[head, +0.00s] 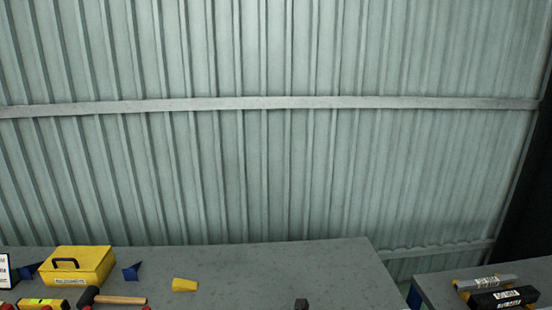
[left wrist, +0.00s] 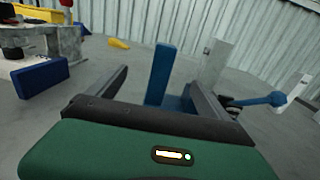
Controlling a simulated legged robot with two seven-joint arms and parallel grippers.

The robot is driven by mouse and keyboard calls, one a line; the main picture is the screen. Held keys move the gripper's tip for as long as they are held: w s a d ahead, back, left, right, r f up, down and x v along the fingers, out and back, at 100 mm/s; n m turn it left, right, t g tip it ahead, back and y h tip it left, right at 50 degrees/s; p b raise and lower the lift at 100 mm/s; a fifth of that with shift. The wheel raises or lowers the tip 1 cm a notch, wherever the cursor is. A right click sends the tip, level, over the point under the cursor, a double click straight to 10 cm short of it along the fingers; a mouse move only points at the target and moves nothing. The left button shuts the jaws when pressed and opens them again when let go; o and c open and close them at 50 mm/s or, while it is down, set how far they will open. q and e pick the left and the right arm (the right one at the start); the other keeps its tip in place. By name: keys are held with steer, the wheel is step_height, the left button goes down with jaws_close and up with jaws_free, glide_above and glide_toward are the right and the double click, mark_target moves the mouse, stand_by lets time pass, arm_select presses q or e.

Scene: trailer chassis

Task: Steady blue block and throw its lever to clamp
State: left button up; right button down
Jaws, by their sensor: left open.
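In the left wrist view a blue upright piece (left wrist: 161,74) stands on the grey bench, with more blue at its foot. The gripper body hides the lower part of the blue fixture. A separate blue block (left wrist: 43,78) lies at the left. My right gripper is in neither view.
In the head view the bench (head: 230,270) holds a yellow toolbox (head: 78,264), a hammer (head: 118,299) and a yellow wedge (head: 184,285). A second bench at the right holds a black case (head: 503,298). A corrugated wall stands behind.

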arm_select(q)
step_height(320, 180, up, 10)
stand_by(0.3)
steer(key=shift+f, duration=0.15)
